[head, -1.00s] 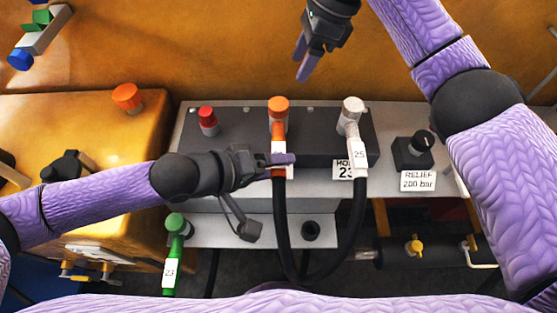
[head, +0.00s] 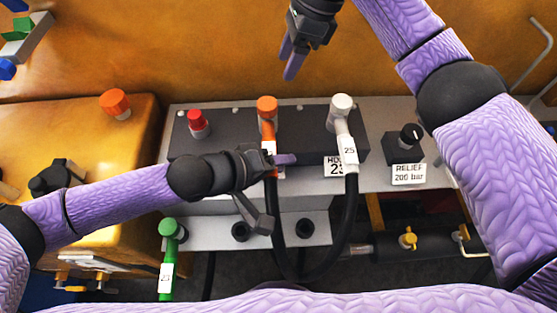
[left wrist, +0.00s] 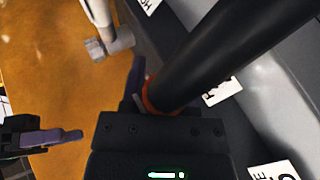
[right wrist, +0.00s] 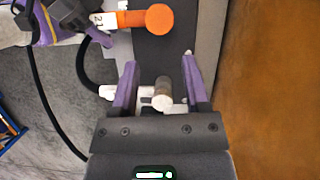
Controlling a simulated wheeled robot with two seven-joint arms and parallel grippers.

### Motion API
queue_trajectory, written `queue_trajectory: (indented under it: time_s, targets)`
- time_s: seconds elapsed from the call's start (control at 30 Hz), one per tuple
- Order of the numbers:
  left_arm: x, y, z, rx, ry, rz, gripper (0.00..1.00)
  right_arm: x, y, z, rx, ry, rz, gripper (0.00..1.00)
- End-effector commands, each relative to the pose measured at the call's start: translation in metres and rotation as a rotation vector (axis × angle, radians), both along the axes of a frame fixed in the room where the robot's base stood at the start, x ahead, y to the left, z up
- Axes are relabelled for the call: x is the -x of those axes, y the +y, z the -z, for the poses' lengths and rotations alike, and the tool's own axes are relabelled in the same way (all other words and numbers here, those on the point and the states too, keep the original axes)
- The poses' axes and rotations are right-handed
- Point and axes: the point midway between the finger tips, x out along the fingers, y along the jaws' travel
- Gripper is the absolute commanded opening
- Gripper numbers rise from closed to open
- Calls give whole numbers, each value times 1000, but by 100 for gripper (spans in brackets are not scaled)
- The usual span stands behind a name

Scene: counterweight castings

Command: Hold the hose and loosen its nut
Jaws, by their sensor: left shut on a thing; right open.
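A black hose with an orange elbow end (head: 267,105) is joined to the dark block (head: 225,150); its orange head also shows in the right wrist view (right wrist: 158,18). My left gripper (head: 280,160) is shut on this hose just below the orange end, hiding most of its tag. In the left wrist view, the black hose (left wrist: 215,50) and an orange collar (left wrist: 152,98) are at the jaws. A second hose with a white end (head: 341,110), tagged 25, stands to the right. My right gripper (head: 293,62) is open and empty, above and behind the block.
A red cap (head: 196,121) is left of the orange end. A black relief knob (head: 410,135) stands right of the block. A green hose end (head: 170,232) hangs at lower left. An orange knob (head: 116,102) tops the yellow housing (head: 60,110).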

Motion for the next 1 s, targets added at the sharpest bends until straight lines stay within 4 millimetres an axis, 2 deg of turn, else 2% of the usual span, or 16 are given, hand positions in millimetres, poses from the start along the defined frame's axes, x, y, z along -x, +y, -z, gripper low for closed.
queue_trajectory:
  time_s: [0.1,0.17,0.27,0.5,0.6,0.67,0.77,1.0]
  targets:
    - [0,0,0,-1,0,0,0,0,0,0,0,0,0,59]
    - [0,0,0,-1,0,0,0,0,0,0,2,-3,-8,69]
    - [0,0,0,-1,0,0,0,1,8,-4,33,-52,-159,91]
    - [0,0,0,-1,0,0,0,7,34,-22,214,-227,-930,91]
    - [0,0,0,-1,0,0,0,8,38,-27,259,-247,-1122,91]
    - [0,0,0,0,0,0,0,9,39,-25,271,-251,-1179,91]
    - [0,0,0,0,0,0,0,9,39,-10,275,-251,-1204,91]
    - [0,0,0,0,0,0,0,9,39,54,272,-248,-1200,91]
